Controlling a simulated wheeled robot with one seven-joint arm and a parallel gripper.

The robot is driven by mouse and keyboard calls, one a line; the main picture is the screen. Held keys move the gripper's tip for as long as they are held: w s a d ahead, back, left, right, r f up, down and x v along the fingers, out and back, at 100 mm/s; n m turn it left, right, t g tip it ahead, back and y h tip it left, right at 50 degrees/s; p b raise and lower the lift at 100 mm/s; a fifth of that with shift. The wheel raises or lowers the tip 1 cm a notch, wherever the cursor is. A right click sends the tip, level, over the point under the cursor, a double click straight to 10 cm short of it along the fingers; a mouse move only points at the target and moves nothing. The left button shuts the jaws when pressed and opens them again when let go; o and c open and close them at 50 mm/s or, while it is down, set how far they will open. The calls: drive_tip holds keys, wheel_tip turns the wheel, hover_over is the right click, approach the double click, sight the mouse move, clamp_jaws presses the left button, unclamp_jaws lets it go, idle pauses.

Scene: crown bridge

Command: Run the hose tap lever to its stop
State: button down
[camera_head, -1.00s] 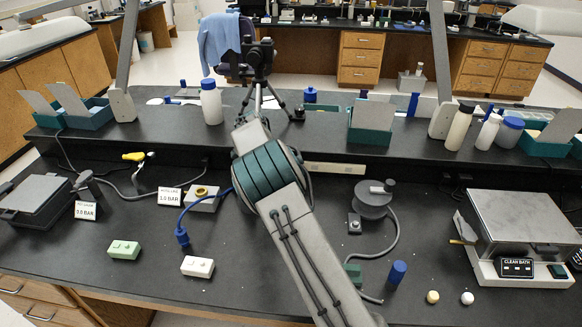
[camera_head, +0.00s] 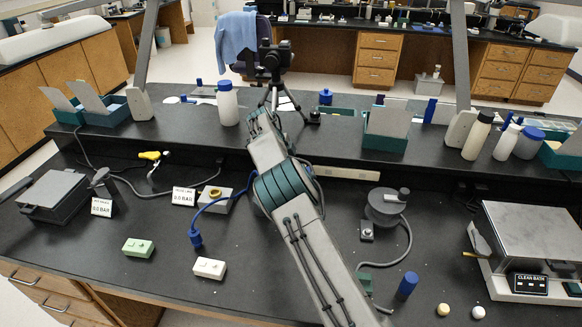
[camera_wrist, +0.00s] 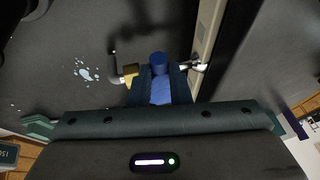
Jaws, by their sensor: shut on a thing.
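In the wrist view my gripper (camera_wrist: 160,88) is shut on a blue lever (camera_wrist: 160,68), with a finger on each side of it. A brass-coloured block (camera_wrist: 131,72) on a grey bent pipe lies just left of the lever. A silver fitting (camera_wrist: 195,66) lies to its right, beside a pale strip. The tap's body under the lever is mostly hidden by the fingers. In the head view my arm covers the middle of the bench, and neither my gripper nor the lever can be made out there. How far the lever is turned cannot be told.
A blue hose (camera_head: 196,225) and a grey box with a yellow ring (camera_head: 213,199) lie left of my arm. A grey round device (camera_head: 386,206) stands to the right. A camera tripod (camera_head: 275,75) stands behind. Droplets (camera_wrist: 86,73) lie on the dark surface.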

drive_tip(key=shift+a, duration=0.1)
drive_tip(key=c, duration=1.3)
unclamp_jaws()
drive_tip(key=shift+c, duration=0.2)
drive_tip(key=shift+r, duration=0.15)
drive_tip(key=p+v, duration=0.1)
drive_tip(key=v, duration=1.2)
drive_tip(key=shift+a+r, duration=0.15)
drive_tip(key=shift+r, duration=0.1)
